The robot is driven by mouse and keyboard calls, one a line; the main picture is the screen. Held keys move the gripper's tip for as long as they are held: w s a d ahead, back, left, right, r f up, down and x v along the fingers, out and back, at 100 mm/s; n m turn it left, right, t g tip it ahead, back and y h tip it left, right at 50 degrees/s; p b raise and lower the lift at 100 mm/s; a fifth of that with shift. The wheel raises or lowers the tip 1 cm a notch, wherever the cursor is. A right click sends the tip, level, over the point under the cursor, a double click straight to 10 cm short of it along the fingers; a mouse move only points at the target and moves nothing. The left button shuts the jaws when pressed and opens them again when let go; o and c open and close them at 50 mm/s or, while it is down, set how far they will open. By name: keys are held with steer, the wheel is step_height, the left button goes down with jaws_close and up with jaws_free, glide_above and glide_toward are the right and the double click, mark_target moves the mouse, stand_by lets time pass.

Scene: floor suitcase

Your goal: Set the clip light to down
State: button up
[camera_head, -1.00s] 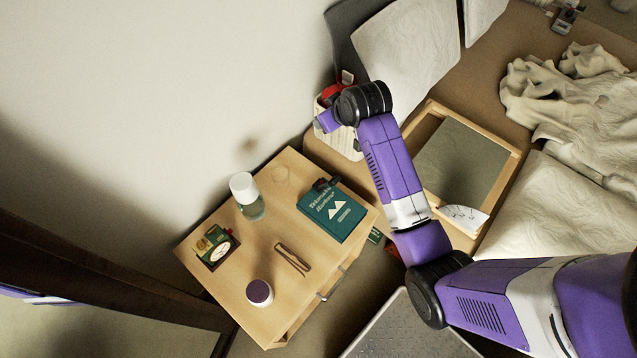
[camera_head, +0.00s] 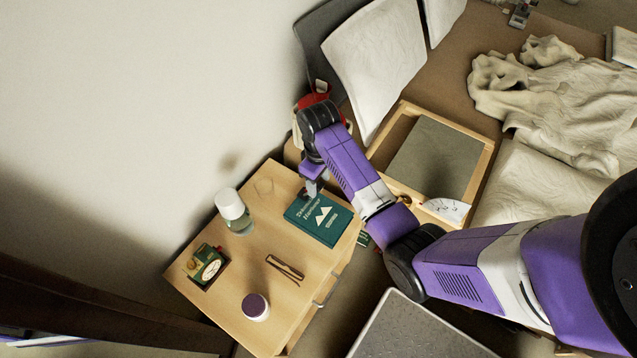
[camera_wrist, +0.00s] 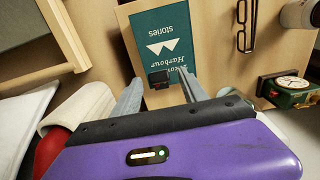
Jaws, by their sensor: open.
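The clip light (camera_wrist: 158,78) is a small dark block at the edge of the green book (camera_wrist: 165,40), with a bit of red on its near side. In the wrist view it lies between the two fingers of my open gripper (camera_wrist: 160,76), with a gap on each side. I cannot tell which way its head is set. In the head view my gripper (camera_head: 314,190) is over the far left edge of the book (camera_head: 320,219) and hides most or all of the light.
The bedside table also holds a lidded glass (camera_head: 235,212), a clock (camera_head: 209,268), folded glasses (camera_head: 285,269) and a white jar (camera_head: 255,307). A bed tray (camera_head: 488,150) is to the right. A white container (camera_wrist: 62,118) with something red is close beside my gripper.

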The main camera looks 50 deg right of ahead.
steer(key=shift+f, duration=0.75)
jaws_close()
stand_by(0.9)
